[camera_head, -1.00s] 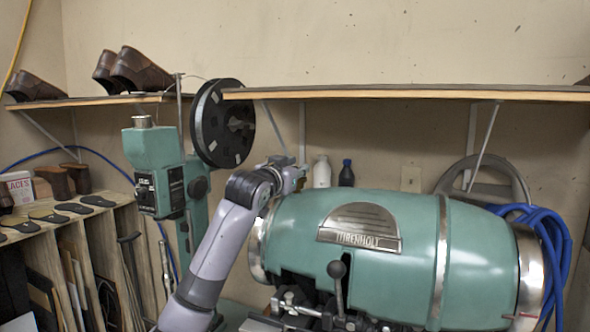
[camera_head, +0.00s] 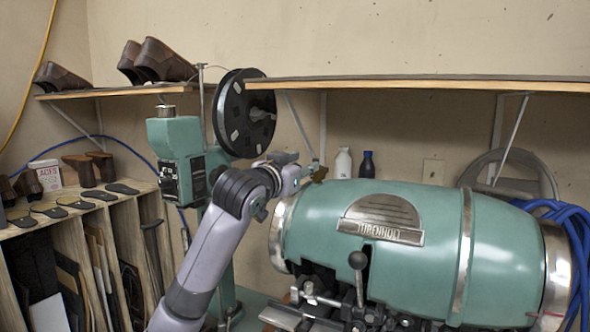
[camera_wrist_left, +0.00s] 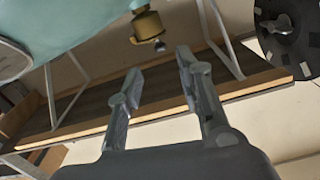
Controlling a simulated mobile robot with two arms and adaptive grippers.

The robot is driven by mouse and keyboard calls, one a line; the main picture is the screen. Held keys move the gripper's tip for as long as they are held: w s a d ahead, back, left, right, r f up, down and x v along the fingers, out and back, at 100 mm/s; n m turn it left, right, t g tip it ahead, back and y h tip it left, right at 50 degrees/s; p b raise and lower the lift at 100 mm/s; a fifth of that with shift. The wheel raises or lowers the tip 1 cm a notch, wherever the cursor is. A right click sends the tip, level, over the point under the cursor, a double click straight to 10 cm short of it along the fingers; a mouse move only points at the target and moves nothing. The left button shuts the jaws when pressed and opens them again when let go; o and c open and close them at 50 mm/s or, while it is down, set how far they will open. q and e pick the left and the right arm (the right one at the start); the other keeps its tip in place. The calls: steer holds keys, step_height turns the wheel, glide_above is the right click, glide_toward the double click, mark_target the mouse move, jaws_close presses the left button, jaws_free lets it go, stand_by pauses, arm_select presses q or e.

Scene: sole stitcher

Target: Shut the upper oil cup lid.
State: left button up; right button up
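The brass oil cup (camera_head: 319,172) stands at the upper left end of the green machine barrel (camera_head: 400,215). In the left wrist view the brass cup (camera_wrist_left: 147,26) hangs from the barrel near the top of the picture. A small dark knob-like part, possibly of its lid, shows beside its end; I cannot tell the lid's angle. My left gripper (camera_head: 302,173) is beside the cup, just left of it. In the left wrist view its two fingers (camera_wrist_left: 160,62) are apart, with nothing between them, pointing toward the cup. My right gripper is out of view.
A black thread reel (camera_head: 246,112) and green post (camera_head: 178,155) stand left of the barrel. A wall shelf (camera_head: 420,84) runs above. A white bottle (camera_head: 343,163) and a dark bottle (camera_head: 367,164) stand behind. A ball-topped lever (camera_head: 357,262) rises in front.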

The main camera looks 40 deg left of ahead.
arm_select(q)
steer(key=v, duration=0.3)
steer(key=shift+s+d, duration=0.1)
steer(key=shift+s, duration=0.05)
steer(key=shift+f, duration=0.1)
stand_by(0.4)
